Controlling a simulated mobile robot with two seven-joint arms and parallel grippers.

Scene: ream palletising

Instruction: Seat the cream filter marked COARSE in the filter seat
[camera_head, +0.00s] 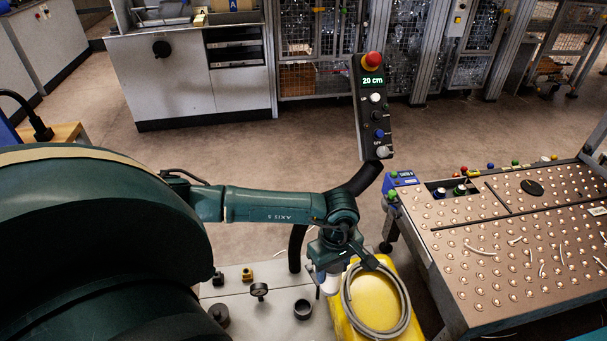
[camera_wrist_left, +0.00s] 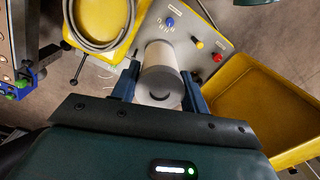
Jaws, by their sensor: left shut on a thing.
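My left gripper (camera_head: 328,268) hangs over the right part of a pale grey panel. It is shut on a cream cylindrical filter (camera_head: 331,284), which also shows between the blue fingers in the left wrist view (camera_wrist_left: 158,58). The filter's grey end cap faces the wrist camera; no COARSE marking is legible. A dark open round cup (camera_head: 303,309), which looks like the filter seat, stands on the panel just left of and below the filter in the head view. The filter is apart from the cup. My right gripper is not in view.
A small gauge (camera_head: 259,290) and dark knob (camera_head: 219,314) stand on the panel. A yellow case (camera_head: 371,298) bearing a coiled grey hose (camera_head: 347,305) is close on the right. A yellow tray (camera_wrist_left: 270,105) shows in the wrist view. A studded table (camera_head: 500,245) stands farther right.

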